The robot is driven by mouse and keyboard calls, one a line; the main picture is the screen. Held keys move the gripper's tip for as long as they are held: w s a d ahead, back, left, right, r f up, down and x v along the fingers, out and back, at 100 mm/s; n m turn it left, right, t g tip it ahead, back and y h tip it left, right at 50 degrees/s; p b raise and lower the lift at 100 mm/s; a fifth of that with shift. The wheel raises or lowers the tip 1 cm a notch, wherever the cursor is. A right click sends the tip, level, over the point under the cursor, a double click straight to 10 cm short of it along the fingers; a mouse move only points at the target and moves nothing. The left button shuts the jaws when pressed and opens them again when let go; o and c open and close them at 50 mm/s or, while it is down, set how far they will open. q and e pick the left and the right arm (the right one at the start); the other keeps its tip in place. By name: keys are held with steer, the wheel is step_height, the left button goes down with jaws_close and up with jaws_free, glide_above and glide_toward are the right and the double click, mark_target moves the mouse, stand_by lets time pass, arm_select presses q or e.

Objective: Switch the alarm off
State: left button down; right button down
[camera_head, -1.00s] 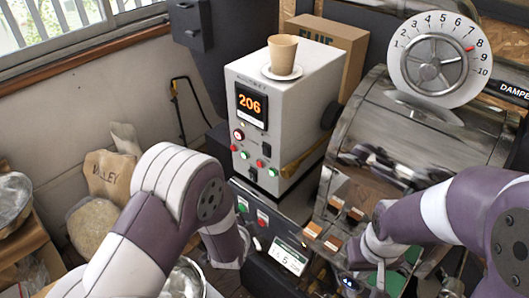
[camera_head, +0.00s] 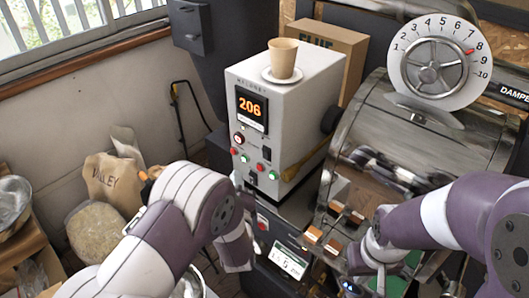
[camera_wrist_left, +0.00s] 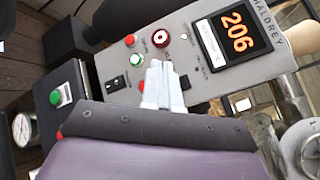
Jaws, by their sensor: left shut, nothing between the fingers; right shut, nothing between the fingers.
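The white control box (camera_head: 285,95) shows an orange "206" on its display (camera_head: 251,109), also readable in the left wrist view (camera_wrist_left: 234,33). Below the display are a red round button with a pale ring (camera_wrist_left: 160,38), a small red button (camera_wrist_left: 131,40), a green button (camera_wrist_left: 135,60) and a black switch (camera_wrist_left: 115,84). I cannot read which control belongs to the alarm. My left gripper (camera_wrist_left: 157,72) is shut and empty, its fingers pointing at the panel; contact is unclear. My right gripper (camera_head: 380,281) is shut, low beside the roaster and mostly hidden by its wrist.
A paper cup on a saucer (camera_head: 283,59) stands on the box. The roaster drum (camera_head: 400,130) with a damper dial (camera_head: 435,62) is at right. A lower panel (camera_head: 288,260) lies below the box. Sacks (camera_head: 112,178) stand at left.

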mark_target(265, 154)
arm_select(q)
steer(key=w+d+r+b, duration=0.1)
steer(key=w+d, duration=0.3)
steer(key=w, duration=0.2)
steer(key=shift+d, duration=0.4)
steer(key=shift+w, duration=0.1)
stand_by(1.6)
steer(key=shift+w+d, duration=0.25)
steer(key=shift+w+d, duration=0.2)
steer(key=shift+w, duration=0.05)
stand_by(0.8)
steer(key=shift+r, duration=0.1)
steer(key=shift+s+a+p, duration=0.35)
steer(key=shift+s+a, duration=0.15)
steer(key=shift+s, duration=0.1)
